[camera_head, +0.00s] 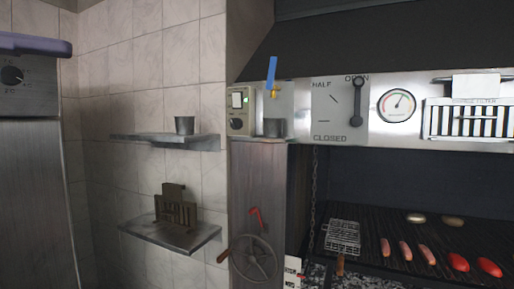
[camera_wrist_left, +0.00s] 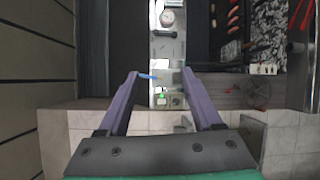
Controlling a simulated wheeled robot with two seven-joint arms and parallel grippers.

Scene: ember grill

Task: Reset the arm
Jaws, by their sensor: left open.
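My left gripper (camera_wrist_left: 161,75) shows in the left wrist view with its two purple fingers spread wide and nothing held between them. Beyond the fingers is the grill's control panel, seen rotated. A blue lever (camera_wrist_left: 148,77) appears close to one fingertip in that view; I cannot tell whether they touch. In the head view the blue lever (camera_head: 272,75) stands tilted on the metal panel. Neither gripper can be clearly made out in the head view, and my right gripper is not seen.
The panel has a half/open/closed lever (camera_head: 357,100) and a round gauge (camera_head: 398,105). Below, the grill grate (camera_head: 460,235) holds sausages, red items and a wire basket (camera_head: 342,237). A handwheel (camera_head: 254,258) sits on the pillar. Two wall shelves (camera_head: 170,232) jut out at left.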

